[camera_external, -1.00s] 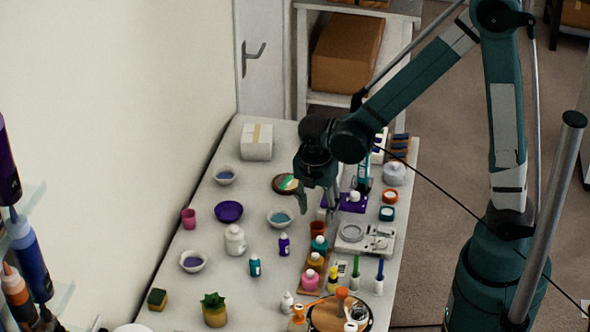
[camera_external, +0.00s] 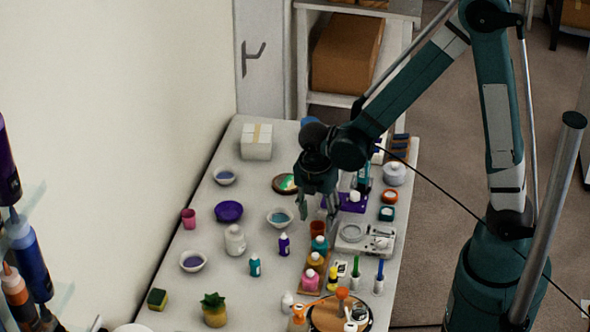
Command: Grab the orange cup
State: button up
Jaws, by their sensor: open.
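My gripper (camera_external: 318,207) points down over the middle of the table, with its fingers apart and nothing seen between them. A small reddish-orange cup (camera_external: 317,229) stands just below the fingertips, at the far end of a row of bottles; my gripper partly covers it. An orange-rimmed round container (camera_external: 389,196) with a pale inside stands farther right, apart from my gripper. I cannot tell for certain which of these is the orange cup.
Near the gripper are a teal bottle (camera_external: 320,244), a purple bottle (camera_external: 284,244), a white bowl (camera_external: 280,218) and a grey scale-like device (camera_external: 365,238). A pink cup (camera_external: 188,218) stands at the left.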

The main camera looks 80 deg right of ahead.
aim_at(318, 227)
jog(key=shift+f, duration=0.1)
jog(key=shift+d+f, duration=0.15)
jog(key=shift+f, duration=1.1)
jog(key=shift+d+f, duration=0.1)
jog(key=shift+f, duration=1.1)
jog(key=c, duration=0.8)
